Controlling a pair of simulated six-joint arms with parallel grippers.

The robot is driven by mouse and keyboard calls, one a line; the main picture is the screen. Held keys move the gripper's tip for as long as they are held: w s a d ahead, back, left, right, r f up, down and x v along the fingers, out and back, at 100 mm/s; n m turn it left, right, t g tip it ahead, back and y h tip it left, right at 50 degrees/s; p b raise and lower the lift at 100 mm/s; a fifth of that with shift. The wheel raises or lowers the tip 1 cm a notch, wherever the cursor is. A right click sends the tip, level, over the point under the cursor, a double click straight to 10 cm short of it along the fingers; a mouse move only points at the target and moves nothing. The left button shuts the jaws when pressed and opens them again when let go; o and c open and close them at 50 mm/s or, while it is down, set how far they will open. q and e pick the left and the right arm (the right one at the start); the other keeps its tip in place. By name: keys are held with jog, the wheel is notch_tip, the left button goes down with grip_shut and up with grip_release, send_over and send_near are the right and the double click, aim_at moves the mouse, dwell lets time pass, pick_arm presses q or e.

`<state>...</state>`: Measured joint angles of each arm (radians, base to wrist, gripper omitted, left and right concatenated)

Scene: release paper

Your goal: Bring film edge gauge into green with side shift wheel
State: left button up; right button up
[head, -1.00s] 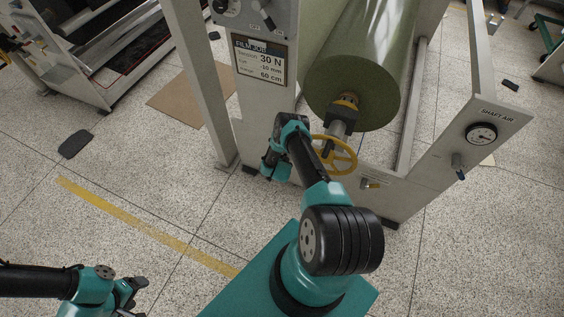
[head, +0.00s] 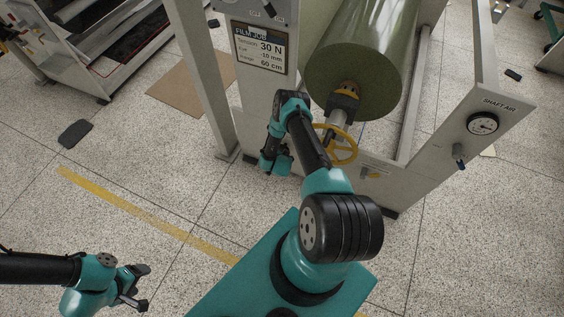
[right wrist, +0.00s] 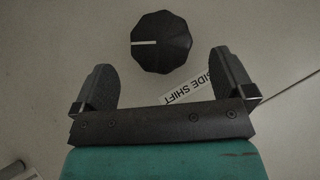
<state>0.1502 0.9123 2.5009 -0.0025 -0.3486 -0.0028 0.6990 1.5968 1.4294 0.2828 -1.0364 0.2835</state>
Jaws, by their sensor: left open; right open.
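A black faceted knob (right wrist: 160,42) with a white line pointing left is in the right wrist view, beside a label (right wrist: 190,88) reading SIDE SHIFT. My right gripper (right wrist: 162,70) is open and empty, its fingers spread just below the knob and apart from it. In the head view my right arm reaches toward the machine's grey post, and the knob is hidden there. My left gripper (head: 142,287) is open and empty over the floor at bottom left. I cannot make out a film edge gauge with a green zone in either view.
A job placard (head: 259,50) is on the post. A green film roll (head: 365,62) hangs beside it, with a yellow handwheel (head: 345,150) below. A SHAFT AIR dial (head: 482,123) is on the right beam. The floor (head: 130,185) at left is mostly clear.

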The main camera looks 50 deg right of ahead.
jog(key=v, duration=1.1)
jog(key=shift+r, duration=0.2)
jog(key=shift+s+a, duration=0.1)
jog(key=shift+a, duration=0.05)
jog(key=w+a+r+n+g+y, duration=0.1)
jog(key=w+a+r+n+y, duration=0.2)
jog(key=a+r+n+y, duration=0.75)
jog(key=s+a+r+n+g, duration=0.2)
jog(key=s+a+r, duration=0.2)
jog(key=a+r, duration=0.3)
jog(key=s+a+r+n+g, duration=0.1)
jog(key=s+a+r+g, duration=0.2)
jog(key=s+a+r, duration=0.2)
notch_tip(320, 180, up, 3)
jog(key=shift+a+f+n+y, duration=0.1)
jog(key=shift+a+n+y, duration=0.3)
jog(key=shift+a, duration=0.65)
